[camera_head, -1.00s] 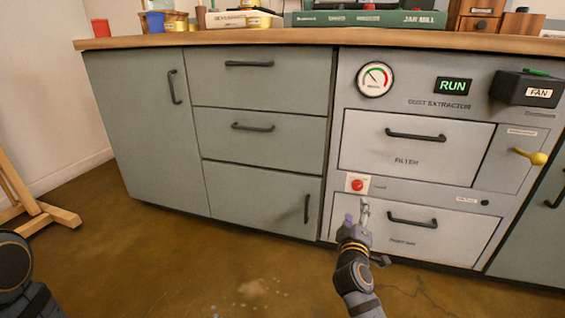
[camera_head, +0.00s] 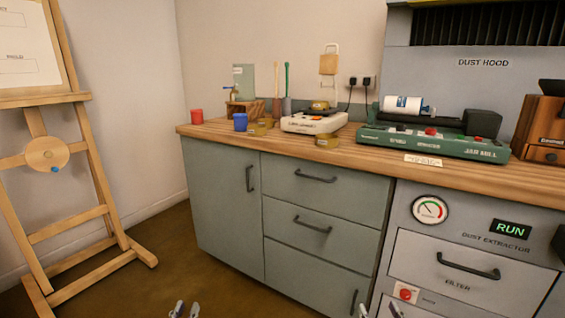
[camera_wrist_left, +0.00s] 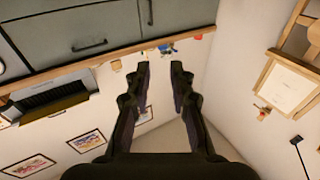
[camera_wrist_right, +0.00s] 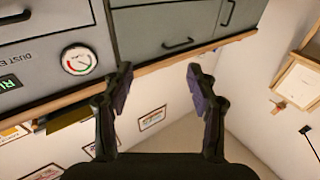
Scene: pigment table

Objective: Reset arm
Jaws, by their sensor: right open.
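My left gripper (camera_head: 185,311) shows only its fingertips at the bottom edge of the head view, in front of the grey-green cabinet. In the left wrist view its fingers (camera_wrist_left: 160,76) stand apart with nothing between them. My right gripper (camera_head: 379,311) also shows only its tips at the bottom edge, near the dust extractor front. In the right wrist view its fingers (camera_wrist_right: 160,80) are wide apart and empty. Both wrist pictures show the room upside down. Neither gripper touches anything that I can see. Most of both arms is outside the head view.
The wooden worktop (camera_head: 340,158) carries a red cup (camera_head: 197,117), a blue cup (camera_head: 241,122), a scale (camera_head: 314,122) and a green jar mill (camera_head: 435,143). A wooden easel (camera_head: 88,160) stands at left. The floor (camera_head: 170,265) between easel and cabinet is clear.

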